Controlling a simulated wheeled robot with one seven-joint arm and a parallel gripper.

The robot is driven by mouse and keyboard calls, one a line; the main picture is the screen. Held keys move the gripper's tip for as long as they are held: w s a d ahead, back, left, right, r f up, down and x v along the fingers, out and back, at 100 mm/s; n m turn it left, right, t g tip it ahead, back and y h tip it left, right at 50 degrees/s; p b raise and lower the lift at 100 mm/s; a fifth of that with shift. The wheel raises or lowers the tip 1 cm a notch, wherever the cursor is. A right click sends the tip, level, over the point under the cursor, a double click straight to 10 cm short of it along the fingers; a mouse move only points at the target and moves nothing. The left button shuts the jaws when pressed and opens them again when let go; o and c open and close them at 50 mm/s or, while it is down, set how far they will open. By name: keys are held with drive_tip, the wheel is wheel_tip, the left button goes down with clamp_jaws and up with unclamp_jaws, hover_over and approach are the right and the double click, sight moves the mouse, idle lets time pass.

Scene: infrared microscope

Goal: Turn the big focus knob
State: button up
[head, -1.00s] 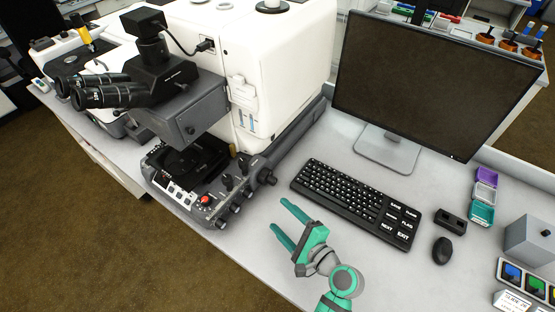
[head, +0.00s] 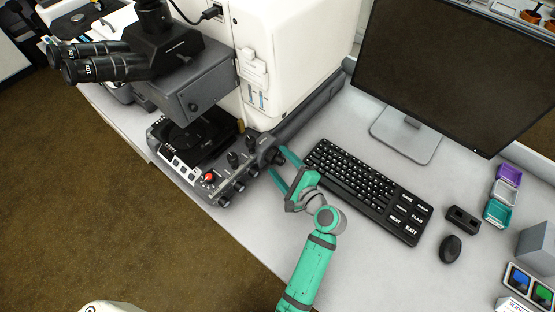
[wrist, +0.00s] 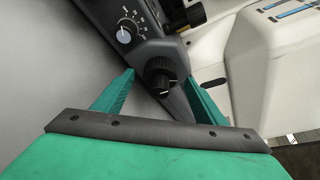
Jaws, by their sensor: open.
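The big focus knob (head: 274,156) is a black round knob on the right end of the microscope's dark control base (head: 217,178). In the wrist view a black knob (wrist: 160,73), which looks like this one, shows between my fingers. My gripper (head: 279,162) is open and empty, reaching from the lower right with its green fingertips at the knob's side of the base. In the wrist view my gripper (wrist: 158,80) has one finger on each side of the knob, with gaps visible. I cannot tell how deep the fingertips reach around it.
A smaller dial (wrist: 124,36) with a white scale sits beside the knob. A red button (head: 209,177) and several small knobs are on the base. The keyboard (head: 368,190) lies close to the right of my gripper, with the monitor (head: 455,75) behind. Bare table is at the front.

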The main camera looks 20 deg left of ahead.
drive_tip(key=shift+x, duration=1.05)
drive_tip(key=c, duration=1)
drive_tip(key=shift+f+n+t, duration=0.1)
drive_tip(key=shift+n+t, duration=0.6)
drive_tip(key=shift+n, duration=0.5)
drive_tip(key=shift+c, duration=0.2)
drive_tip(key=o, duration=1)
drive_tip(key=shift+o, duration=0.2)
drive_tip(key=shift+s+d, duration=0.1)
